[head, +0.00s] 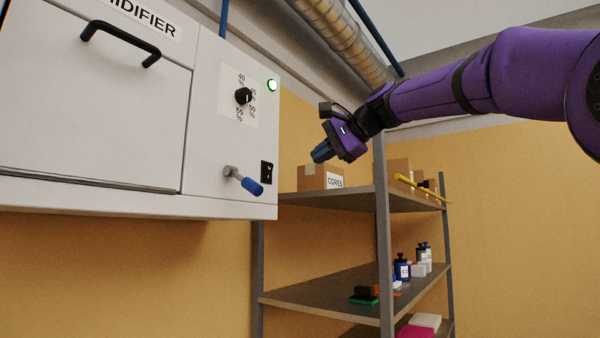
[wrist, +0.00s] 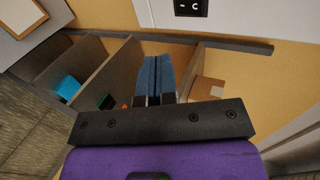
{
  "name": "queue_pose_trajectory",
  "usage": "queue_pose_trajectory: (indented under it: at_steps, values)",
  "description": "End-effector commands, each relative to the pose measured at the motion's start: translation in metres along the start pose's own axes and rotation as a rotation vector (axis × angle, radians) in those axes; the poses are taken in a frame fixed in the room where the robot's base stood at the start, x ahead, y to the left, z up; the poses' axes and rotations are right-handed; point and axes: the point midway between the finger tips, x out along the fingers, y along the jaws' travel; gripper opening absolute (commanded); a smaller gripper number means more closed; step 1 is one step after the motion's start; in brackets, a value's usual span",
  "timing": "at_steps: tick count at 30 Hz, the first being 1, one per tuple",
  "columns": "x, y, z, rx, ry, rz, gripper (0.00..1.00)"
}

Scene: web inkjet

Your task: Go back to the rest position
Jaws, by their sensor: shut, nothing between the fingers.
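My gripper (head: 322,152) hangs at the end of my purple arm, in the air right of the white humidifier cabinet and in front of the shelf's top board in the head view. Its blue fingers are closed together and hold nothing. They also show side by side in the wrist view (wrist: 154,75). The humidifier (head: 229,140) has a dial (head: 243,96), a lit green lamp (head: 272,85), a black switch (head: 267,172) and a lever with a blue grip (head: 252,186). The gripper is apart from all of these.
A grey shelf rack (head: 330,290) holds a cardboard box marked CORES (head: 320,178), more boxes, a yellow rod (head: 410,184) and several bottles (head: 403,270). A duct (head: 345,35) runs overhead. The cabinet has a black door handle (head: 120,37). Open air lies below the arm at right.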

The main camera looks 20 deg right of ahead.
Motion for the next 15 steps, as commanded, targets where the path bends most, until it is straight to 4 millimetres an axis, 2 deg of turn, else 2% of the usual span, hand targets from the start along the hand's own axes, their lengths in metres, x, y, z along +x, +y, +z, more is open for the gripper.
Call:
queue_pose_trajectory:
  at_steps: [7, 10, 13, 15]
  values:
    - [-0.003, 0.001, 0.0, -0.001, 0.0, 0.001, 0.0]
    - [-0.004, 0.009, 0.004, -0.019, 0.006, 0.017, 0.0]
    - [-0.006, 0.036, 0.015, -0.075, 0.017, 0.068, 0.0]
    - [-0.009, 0.067, 0.026, -0.14, 0.027, 0.128, 0.0]
